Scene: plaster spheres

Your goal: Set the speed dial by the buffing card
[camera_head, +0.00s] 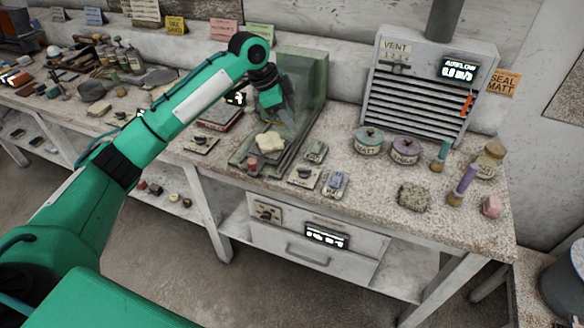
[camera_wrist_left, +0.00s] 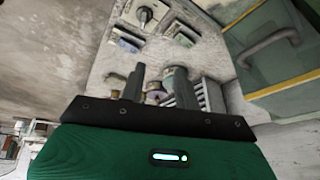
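Small cards line the wall, including a pink one (camera_head: 223,30), a green one (camera_head: 260,34) and a yellow one (camera_head: 176,24); I cannot read which is the buffing card. Dark-knobbed dials sit on a bench plate (camera_head: 304,176), on another plate further left (camera_head: 202,144) and on the drawer front (camera_head: 268,211). Which is the speed dial is unclear. My left gripper (camera_head: 284,112) is above the bench at the green hood, clear of the dials. In the wrist view its fingers (camera_wrist_left: 157,88) are apart and empty, with a dial (camera_wrist_left: 145,16) beyond. My right gripper is out of view.
The clear green hood (camera_head: 309,75) stands behind a pale lump (camera_head: 270,143). A grey vent box (camera_head: 425,85) reads airflow 0.0 m/s.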

